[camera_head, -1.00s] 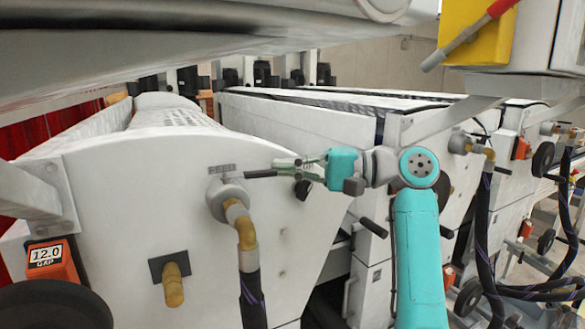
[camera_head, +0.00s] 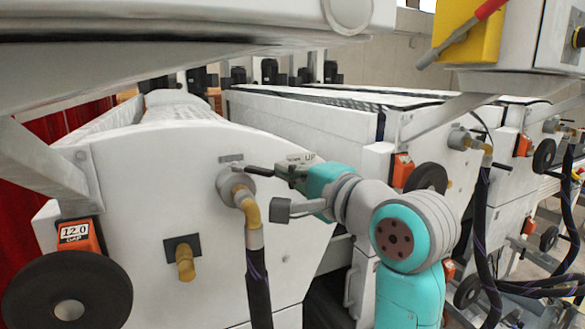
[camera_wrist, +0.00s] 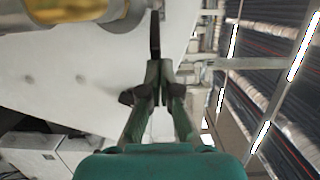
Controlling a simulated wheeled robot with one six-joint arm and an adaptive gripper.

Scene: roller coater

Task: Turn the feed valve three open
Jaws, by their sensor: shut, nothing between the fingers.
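The feed valve (camera_head: 236,187) on the white panel of the nearest unit has a round grey body and a brass elbow with a black hose below. Its black lever (camera_head: 259,170) points right, dipping slightly. My gripper (camera_head: 279,170) is shut at the lever's right end; the head view does not show clearly whether it touches. In the wrist view the dark lever (camera_wrist: 155,36) runs up from just beyond my fingertips (camera_wrist: 158,66). The valve's metal and brass body (camera_wrist: 92,12) is at the top left there. The label above the valve is unreadable.
A black handwheel (camera_head: 105,290) and an orange gap counter (camera_head: 80,236) reading 12.0 are at the lower left. A brass stub (camera_head: 184,262) sticks out below the valve. Similar units with hoses (camera_head: 483,220) stand at right. A large grey beam (camera_head: 180,62) hangs overhead.

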